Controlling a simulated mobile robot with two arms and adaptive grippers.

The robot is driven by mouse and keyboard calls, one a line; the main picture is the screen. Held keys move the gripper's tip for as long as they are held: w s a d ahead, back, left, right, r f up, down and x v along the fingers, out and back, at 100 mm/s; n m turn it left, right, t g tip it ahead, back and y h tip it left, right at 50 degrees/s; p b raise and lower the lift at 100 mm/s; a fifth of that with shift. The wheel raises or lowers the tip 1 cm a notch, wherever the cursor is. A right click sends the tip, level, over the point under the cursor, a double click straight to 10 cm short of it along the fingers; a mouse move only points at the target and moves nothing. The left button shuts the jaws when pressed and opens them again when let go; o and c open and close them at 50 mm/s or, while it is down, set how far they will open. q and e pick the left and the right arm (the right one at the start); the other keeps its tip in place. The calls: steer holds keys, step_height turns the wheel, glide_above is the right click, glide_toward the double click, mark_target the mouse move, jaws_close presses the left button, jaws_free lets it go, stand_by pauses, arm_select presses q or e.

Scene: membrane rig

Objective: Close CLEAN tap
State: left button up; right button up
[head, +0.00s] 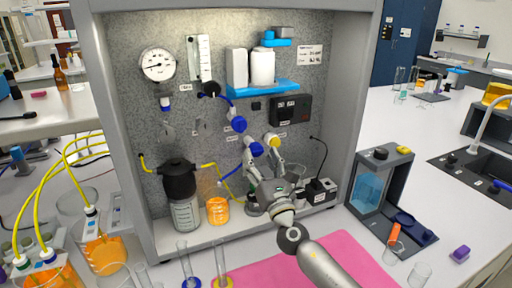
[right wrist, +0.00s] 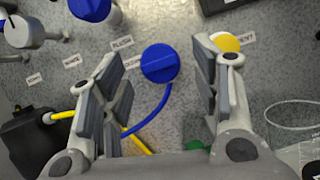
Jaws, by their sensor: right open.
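A round blue tap knob (right wrist: 160,63) with a raised grip bar sits on the speckled panel, beside a small label (right wrist: 133,62) that seems to read CLEAN. In the head view this blue knob (head: 254,149) is at the right gripper. My right gripper (right wrist: 158,78) is open, with one finger on each side of the knob and visible gaps to it. The right gripper also shows in the head view (head: 262,153), reaching up to the panel from below. A blue tube runs down from the knob. My left gripper is in neither view.
A yellow knob (right wrist: 225,42) lies close behind the right-hand finger. A dark-topped bottle (head: 186,214) and an orange-filled beaker (head: 217,211) stand below.

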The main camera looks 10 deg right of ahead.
mark_target(258, 154)
steer(key=shift+x, duration=2.05)
steer(key=c, duration=1.1)
steer(key=shift+o, duration=0.2)
